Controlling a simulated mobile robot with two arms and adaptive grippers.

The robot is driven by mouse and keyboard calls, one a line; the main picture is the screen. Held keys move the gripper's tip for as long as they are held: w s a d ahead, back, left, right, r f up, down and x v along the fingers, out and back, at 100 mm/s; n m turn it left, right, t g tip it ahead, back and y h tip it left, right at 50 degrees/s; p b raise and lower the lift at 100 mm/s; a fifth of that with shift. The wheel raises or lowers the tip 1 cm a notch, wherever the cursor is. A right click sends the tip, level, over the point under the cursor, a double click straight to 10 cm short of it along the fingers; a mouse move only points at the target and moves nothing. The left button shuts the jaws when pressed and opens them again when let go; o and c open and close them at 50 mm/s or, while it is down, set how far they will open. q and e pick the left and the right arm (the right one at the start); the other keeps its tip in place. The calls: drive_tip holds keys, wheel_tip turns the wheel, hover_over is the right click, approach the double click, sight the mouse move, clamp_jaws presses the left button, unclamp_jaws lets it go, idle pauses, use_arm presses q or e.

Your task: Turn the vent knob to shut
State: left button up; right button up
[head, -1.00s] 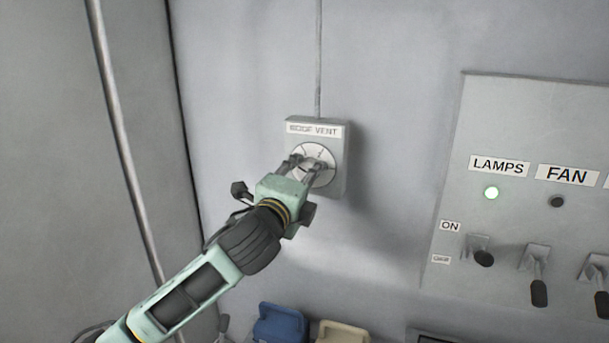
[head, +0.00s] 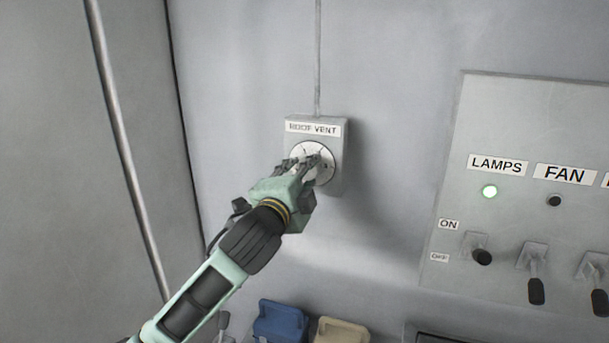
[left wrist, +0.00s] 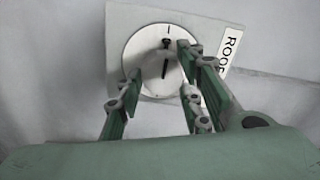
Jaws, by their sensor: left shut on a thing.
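The roof vent box (head: 339,172) is a small grey unit on the wall, with a "ROOF VENT" label and a round pale dial (head: 327,176) carrying the knob. My left gripper (head: 314,162) reaches up to the dial from the lower left, shut on the vent knob. Its fingers hide most of the knob in the head view. In the left wrist view the white dial (left wrist: 145,50) shows between and beyond the two green-grey fingers, with a dark line down its middle. The knob's exact setting is hard to read. My right gripper is not in view.
A blue container (head: 281,323) and a cream one (head: 342,333) stand below. The wall around the vent box is clear.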

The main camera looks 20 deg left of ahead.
use_arm(q)
drive_tip(key=shift+f, duration=0.3)
drive_tip(key=o, duration=1.1)
drive_tip(key=shift+r, duration=0.1)
drive_tip(key=s, duration=1.2)
drive_tip(key=shift+a, duration=0.3)
